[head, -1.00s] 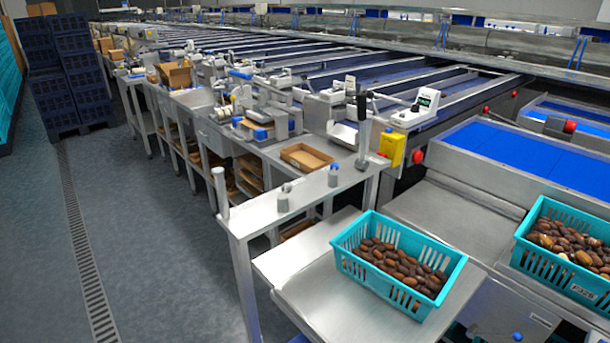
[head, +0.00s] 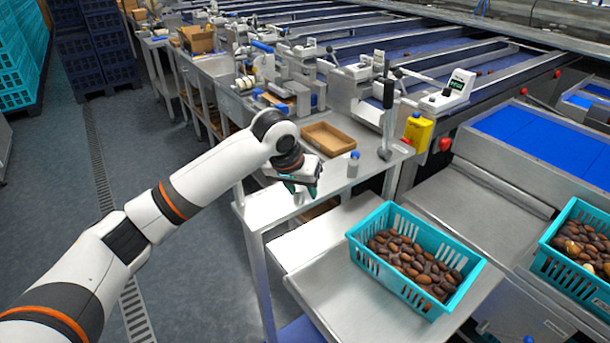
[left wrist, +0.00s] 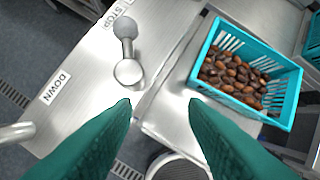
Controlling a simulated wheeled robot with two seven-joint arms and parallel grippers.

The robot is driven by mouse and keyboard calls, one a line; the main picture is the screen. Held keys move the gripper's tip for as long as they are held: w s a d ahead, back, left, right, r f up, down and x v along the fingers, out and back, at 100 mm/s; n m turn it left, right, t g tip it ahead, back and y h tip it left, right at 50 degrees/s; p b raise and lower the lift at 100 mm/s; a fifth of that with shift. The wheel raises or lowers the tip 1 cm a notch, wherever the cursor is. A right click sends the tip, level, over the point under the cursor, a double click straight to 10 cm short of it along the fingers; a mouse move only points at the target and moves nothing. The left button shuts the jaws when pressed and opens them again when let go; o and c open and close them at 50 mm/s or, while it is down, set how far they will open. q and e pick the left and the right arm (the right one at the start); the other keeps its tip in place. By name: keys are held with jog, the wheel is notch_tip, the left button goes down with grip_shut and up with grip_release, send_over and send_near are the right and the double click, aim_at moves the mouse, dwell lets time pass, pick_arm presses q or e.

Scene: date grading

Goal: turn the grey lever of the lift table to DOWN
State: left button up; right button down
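In the left wrist view the grey lever (left wrist: 125,29) has a round knob and a pale round pivot, and it points toward the STOP label (left wrist: 122,7). The DOWN label (left wrist: 55,88) is on the same steel top, left of the pivot. My left gripper (head: 300,188) is above this steel top in the head view. In the left wrist view its two teal fingers (left wrist: 162,103) are apart with nothing between them, on the near side of the pivot and not visibly touching the lever. In the head view the gripper partly hides the lever. My right gripper is not in view.
A teal crate of dates (head: 400,288) stands on a steel platform (head: 340,300) beside the lever's top; another crate (head: 567,272) is at the right.

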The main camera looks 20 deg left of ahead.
pick_arm(q)
jog(key=w+a+r+n, duration=0.2)
jog(key=w+a+r, duration=0.15)
jog(key=r, duration=0.35)
jog(key=shift+y, duration=0.3)
jog(key=p+x, duration=0.1)
jog(key=x, duration=1)
jog(key=shift+s+d+f+p, duration=0.1)
jog(key=shift+s+f+p, duration=0.1)
jog(key=shift+p, duration=0.2)
jog(key=shift+r, duration=0.1)
grip_shut()
jog(key=shift+r, duration=0.1)
